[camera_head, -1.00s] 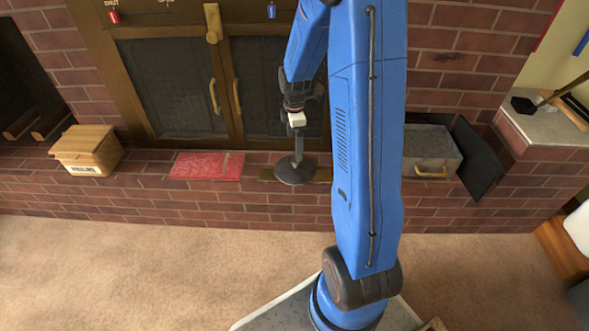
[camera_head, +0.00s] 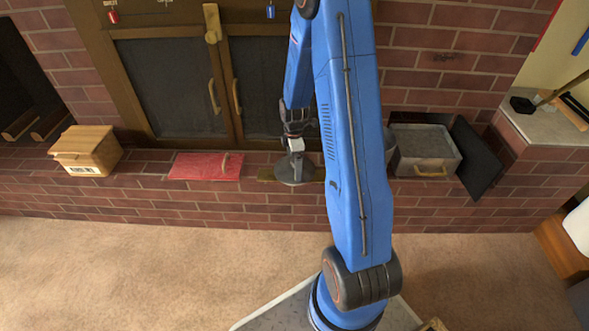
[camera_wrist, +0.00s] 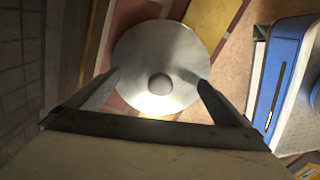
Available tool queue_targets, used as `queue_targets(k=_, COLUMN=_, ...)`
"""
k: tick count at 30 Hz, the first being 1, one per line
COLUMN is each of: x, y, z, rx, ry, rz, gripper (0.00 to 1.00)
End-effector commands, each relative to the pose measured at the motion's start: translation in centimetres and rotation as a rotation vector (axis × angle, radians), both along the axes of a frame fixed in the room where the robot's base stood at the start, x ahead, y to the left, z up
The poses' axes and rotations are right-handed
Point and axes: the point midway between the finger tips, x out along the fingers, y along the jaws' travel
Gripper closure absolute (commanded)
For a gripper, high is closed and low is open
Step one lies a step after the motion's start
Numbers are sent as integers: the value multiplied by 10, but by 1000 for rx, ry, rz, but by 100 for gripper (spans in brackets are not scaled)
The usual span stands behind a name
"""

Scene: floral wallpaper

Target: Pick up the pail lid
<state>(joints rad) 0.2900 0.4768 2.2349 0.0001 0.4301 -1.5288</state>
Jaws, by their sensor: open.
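The pail lid (camera_head: 294,174) is a round grey metal disc lying on the brick ledge. In the wrist view the lid (camera_wrist: 150,45) is a shiny disc with a round grey knob (camera_wrist: 160,84) on it. My gripper (camera_head: 295,163) is above the lid in the head view. In the wrist view my gripper (camera_wrist: 157,77) is open, with one finger on each side of the knob and clear gaps between. I cannot tell the height of the fingertips above the lid. A grey rounded thing, perhaps the pail (camera_head: 389,144), is mostly hidden behind my arm.
A grey bin with a handle (camera_head: 425,148) and a dark panel (camera_head: 477,160) stand to the right. Fireplace doors (camera_head: 175,85) rise behind. The carpet (camera_head: 130,265) in front is clear.

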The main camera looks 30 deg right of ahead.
Motion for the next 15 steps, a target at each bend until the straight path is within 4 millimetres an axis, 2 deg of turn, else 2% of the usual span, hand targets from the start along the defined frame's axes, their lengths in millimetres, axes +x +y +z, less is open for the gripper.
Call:
queue_targets(k=9, x=0, y=0, z=-4, rx=0, ry=0, rz=0, gripper=0)
queue_targets(k=14, x=0, y=0, z=-4, rx=0, ry=0, rz=0, gripper=38)
queue_targets(k=15, x=0, y=0, z=-4, rx=0, ry=0, rz=0, gripper=42)
